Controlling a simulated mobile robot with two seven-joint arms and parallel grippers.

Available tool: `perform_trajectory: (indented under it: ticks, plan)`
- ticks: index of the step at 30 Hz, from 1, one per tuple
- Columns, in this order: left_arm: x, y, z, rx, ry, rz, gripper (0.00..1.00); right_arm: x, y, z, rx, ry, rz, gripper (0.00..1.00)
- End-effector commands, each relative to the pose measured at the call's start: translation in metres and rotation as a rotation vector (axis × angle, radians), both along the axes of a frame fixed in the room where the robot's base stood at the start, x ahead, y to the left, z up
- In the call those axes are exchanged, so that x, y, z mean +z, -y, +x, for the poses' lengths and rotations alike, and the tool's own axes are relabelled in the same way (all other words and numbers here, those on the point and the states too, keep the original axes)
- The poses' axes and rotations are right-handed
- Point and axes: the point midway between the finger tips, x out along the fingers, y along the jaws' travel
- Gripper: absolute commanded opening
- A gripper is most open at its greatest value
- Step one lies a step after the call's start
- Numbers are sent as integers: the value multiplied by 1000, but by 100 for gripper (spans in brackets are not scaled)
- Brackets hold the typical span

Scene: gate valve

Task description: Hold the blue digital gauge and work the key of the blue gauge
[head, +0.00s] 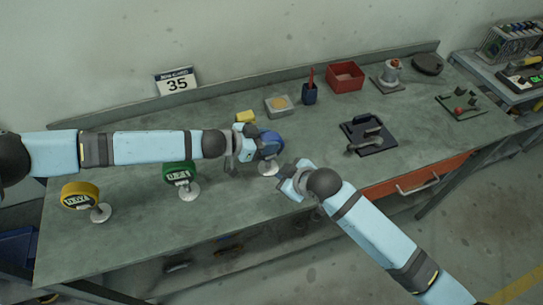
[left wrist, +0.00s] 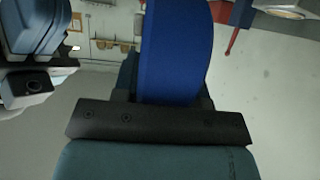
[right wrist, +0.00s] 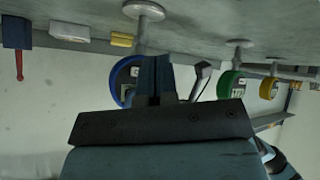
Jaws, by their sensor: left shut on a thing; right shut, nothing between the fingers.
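The blue gauge (head: 269,144) stands over its round pale foot (head: 268,170) near the middle of the bench. My left gripper (head: 254,150) is shut on it; its blue body (left wrist: 175,50) rises between the fingers in the left wrist view. My right gripper (head: 285,180) is shut and empty, just right of and nearer than the gauge. In the right wrist view, my closed fingers (right wrist: 158,75) overlap the blue gauge's rim and face (right wrist: 122,78), hiding part of it. I cannot see the key clearly or tell whether the fingertips touch it.
A green gauge (head: 180,174) and a yellow gauge (head: 80,196) stand to the left. A black tray (head: 368,134) lies to the right.

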Motion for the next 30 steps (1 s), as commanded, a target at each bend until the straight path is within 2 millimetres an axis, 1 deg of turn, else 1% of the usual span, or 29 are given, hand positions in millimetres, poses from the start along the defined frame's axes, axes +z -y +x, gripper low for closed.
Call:
perform_trajectory:
  ticks: [3, 8, 27, 28, 29, 30]
  plan:
    - [1, 0, 0, 0, 0, -1, 3, -1, 5, -12, 0, -2, 0, 0]
    - [1, 0, 0, 0, 0, -1, 3, 0, 7, -19, 0, -2, 0, 0]
    - [1, 0, 0, 0, 0, -1, 3, 0, 8, -19, 0, -1, 1, 0]
    - [1, 0, 0, 0, 0, -1, 42, 0, 8, -19, 0, -1, 1, 0]
    - [1, 0, 0, 0, 0, -1, 48, 0, 8, -19, 0, -2, 0, 0]
    - [1, 0, 0, 0, 0, -1, 58, 0, 7, -19, 0, -1, 1, 0]
